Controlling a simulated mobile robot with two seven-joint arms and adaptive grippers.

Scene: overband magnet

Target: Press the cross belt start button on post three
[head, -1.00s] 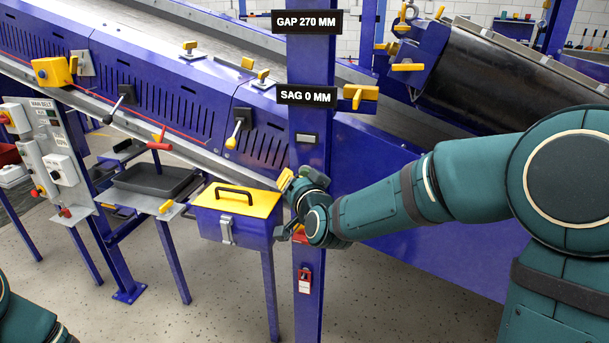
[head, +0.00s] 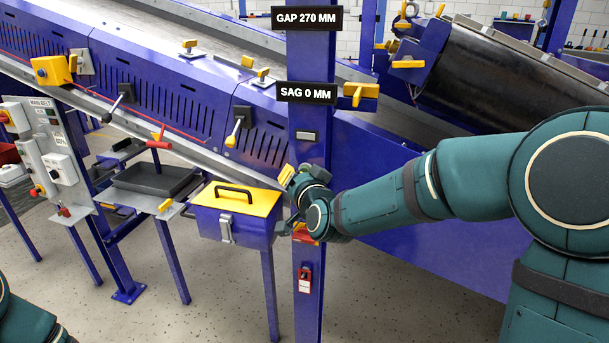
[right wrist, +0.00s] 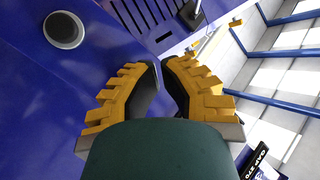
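A blue post (head: 308,160) stands in the middle of the head view, with a small grey plate (head: 307,136) on it. My right gripper (head: 286,174) is at the post's left edge, below this plate, its yellow fingers pointing up. In the right wrist view my right gripper (right wrist: 160,63) has its fingertips almost together, with nothing between them. A round black button (right wrist: 64,31) with a pale ring sits on a blue surface, left of and apart from the fingers. I cannot tell which part carries it. A red and yellow part (head: 303,233) on the post is partly hidden by my wrist.
A blue box with a yellow lid (head: 236,203) stands close left of my right gripper. A red padlock device (head: 304,281) hangs lower on the post. A control panel (head: 48,150) is at the left. The sloping conveyor (head: 180,88) runs behind.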

